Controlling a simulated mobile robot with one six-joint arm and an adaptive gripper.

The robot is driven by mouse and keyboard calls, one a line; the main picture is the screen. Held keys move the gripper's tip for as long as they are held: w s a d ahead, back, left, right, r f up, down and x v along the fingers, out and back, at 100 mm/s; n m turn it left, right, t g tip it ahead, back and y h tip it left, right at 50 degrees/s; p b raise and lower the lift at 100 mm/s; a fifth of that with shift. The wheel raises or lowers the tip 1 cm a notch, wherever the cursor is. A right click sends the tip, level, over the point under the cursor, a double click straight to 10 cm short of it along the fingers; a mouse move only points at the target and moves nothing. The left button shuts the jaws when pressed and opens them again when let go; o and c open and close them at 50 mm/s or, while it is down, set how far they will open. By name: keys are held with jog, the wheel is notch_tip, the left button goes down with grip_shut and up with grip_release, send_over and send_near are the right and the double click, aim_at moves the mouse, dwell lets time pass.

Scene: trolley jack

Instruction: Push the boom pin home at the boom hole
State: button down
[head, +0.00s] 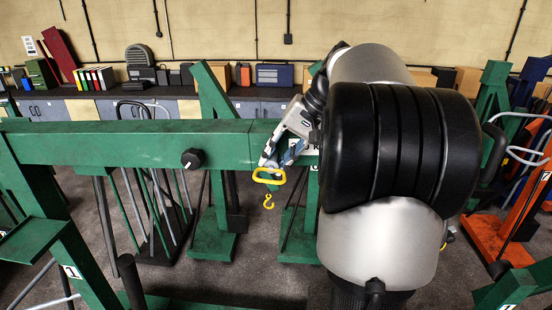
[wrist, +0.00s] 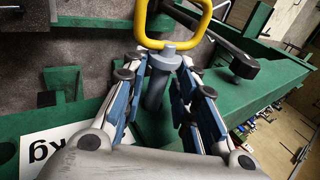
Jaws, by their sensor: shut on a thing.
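The boom pin is a grey-blue shaft (wrist: 155,88) with a wider collar and a yellow loop handle (wrist: 172,22). The loop also shows in the head view (head: 268,180), near the lower edge of the green boom (head: 130,143). My gripper (wrist: 153,98) has its blue-padded fingers on both sides of the shaft and is shut on it. In the head view my gripper (head: 280,153) is at the boom, right of the black knob (head: 193,158), partly covered by my arm. The boom hole is hidden; I cannot tell how deep the pin sits.
A yellow hook (head: 268,202) hangs below the loop. A white label reading "kg" (wrist: 45,150) is on the green steel. Green posts and an orange machine (head: 507,240) stand at the right. A long bench (head: 150,103) with boxes runs along the back wall.

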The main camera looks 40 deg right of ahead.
jog(key=shift+w+d, duration=0.65)
jog(key=shift+d, duration=0.15)
jog(key=c, duration=1.2)
grip_release()
jog(key=shift+r, duration=0.15)
jog(key=v, duration=1.1)
jog(key=shift+s+r, duration=0.2)
jog(key=shift+r, duration=0.15)
jog(key=shift+c, duration=0.6)
